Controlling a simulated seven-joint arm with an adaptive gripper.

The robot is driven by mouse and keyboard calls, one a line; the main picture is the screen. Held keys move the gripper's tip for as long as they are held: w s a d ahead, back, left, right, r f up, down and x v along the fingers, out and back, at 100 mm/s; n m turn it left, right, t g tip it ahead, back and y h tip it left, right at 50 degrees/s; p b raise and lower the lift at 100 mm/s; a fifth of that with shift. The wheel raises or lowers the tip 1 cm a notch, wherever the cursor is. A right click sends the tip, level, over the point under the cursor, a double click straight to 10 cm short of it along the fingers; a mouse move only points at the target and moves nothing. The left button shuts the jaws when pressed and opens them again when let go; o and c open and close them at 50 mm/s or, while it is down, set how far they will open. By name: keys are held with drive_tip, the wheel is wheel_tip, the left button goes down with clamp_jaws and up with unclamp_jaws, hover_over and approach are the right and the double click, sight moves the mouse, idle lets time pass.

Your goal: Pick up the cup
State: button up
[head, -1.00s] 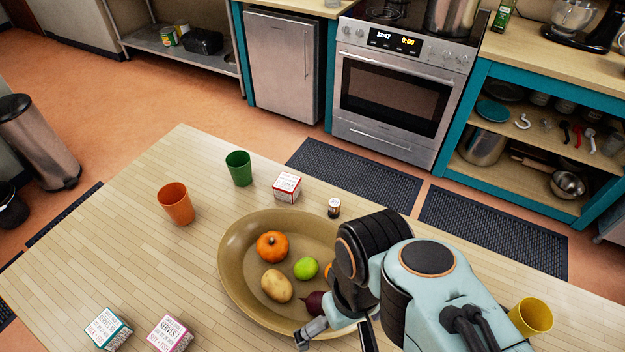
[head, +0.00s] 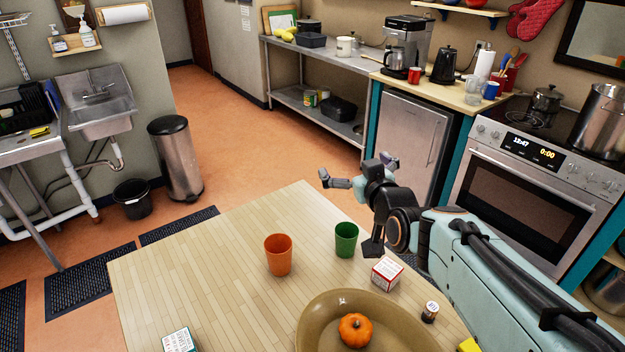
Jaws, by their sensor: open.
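An orange cup (head: 279,255) stands upright on the light wooden table. A green cup (head: 346,240) stands upright to its right, near the table's far edge. My gripper (head: 354,169) is open and empty, its fingers spread, and it appears above and beyond the green cup in the picture, touching neither cup. My arm comes in from the right side.
An oval brown bowl (head: 315,318) holds an orange pumpkin (head: 355,330). A red-and-white box (head: 387,273) and a small dark-bodied jar (head: 430,312) stand beside it. Another box (head: 178,341) sits at the near left edge. The table left of the orange cup is clear.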

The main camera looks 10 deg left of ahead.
drive_tip(key=w+a+f+y, duration=0.1)
drive_tip(key=w+a+f, duration=0.5)
drive_tip(key=w+f, duration=0.1)
drive_tip(key=n+g, duration=0.1)
drive_tip(key=g, duration=0.2)
approach(274, 241)
drive_tip(key=shift+y, duration=0.5)
drive_tip(key=x, duration=0.5)
drive_tip(key=shift+w+d+f, duration=0.15)
drive_tip(key=shift+w+f, duration=0.2)
drive_tip(key=shift+w+a+f, duration=0.15)
drive_tip(key=shift+w+a, duration=0.1)
drive_tip(key=shift+w, duration=0.15)
drive_tip(key=c, duration=1)
